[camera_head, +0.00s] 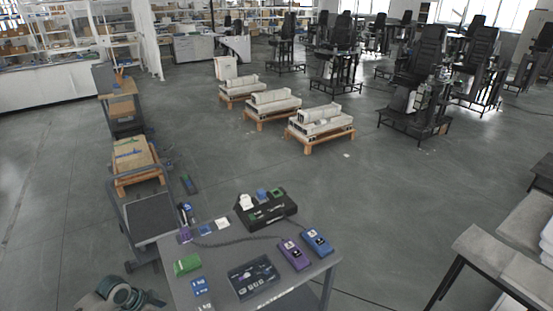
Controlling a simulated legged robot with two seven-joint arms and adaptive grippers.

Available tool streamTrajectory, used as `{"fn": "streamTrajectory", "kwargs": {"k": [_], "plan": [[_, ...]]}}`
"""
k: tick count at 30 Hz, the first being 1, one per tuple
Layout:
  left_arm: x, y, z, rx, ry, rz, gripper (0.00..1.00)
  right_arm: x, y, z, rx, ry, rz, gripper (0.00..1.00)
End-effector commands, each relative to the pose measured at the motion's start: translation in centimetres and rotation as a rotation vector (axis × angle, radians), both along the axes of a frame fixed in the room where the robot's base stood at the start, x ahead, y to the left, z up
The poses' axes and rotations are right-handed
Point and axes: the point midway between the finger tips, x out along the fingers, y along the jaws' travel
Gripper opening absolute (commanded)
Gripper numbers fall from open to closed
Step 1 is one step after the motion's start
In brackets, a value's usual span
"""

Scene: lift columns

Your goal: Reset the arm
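A grey rounded part with a dark ring, which looks like a link of my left arm, shows at the bottom left edge, beside the near table (205,255). No gripper fingers can be made out on it. My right arm and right gripper are not in the picture. Nothing is seen held.
The near table carries a black tray (266,214), purple (294,254) and blue (317,242) devices, a dark panel (253,278) and a green box (187,264). A grey bench (490,250) stands at right. Pallets with white blocks (320,122) stand beyond open floor (390,200).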

Motion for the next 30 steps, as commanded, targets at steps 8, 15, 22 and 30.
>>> {"fn": "streamTrajectory", "kwargs": {"k": [8, 15, 22, 30], "plan": [[-2.0, -4.4, -4.0, 0.007, 0.021, -0.052, 0.77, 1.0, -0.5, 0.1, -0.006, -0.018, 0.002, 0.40], [-5.5, -10.4, -8.1, 0.002, 0.020, -0.071, 0.77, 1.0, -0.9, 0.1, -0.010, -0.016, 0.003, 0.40], [-11.1, -17.4, -11.6, -0.040, 0.000, 0.050, 0.77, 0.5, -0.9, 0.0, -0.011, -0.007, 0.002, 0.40], [-17.1, -18.1, -12.6, -0.040, 0.002, 0.414, 0.77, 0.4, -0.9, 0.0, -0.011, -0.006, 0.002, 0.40]]}}
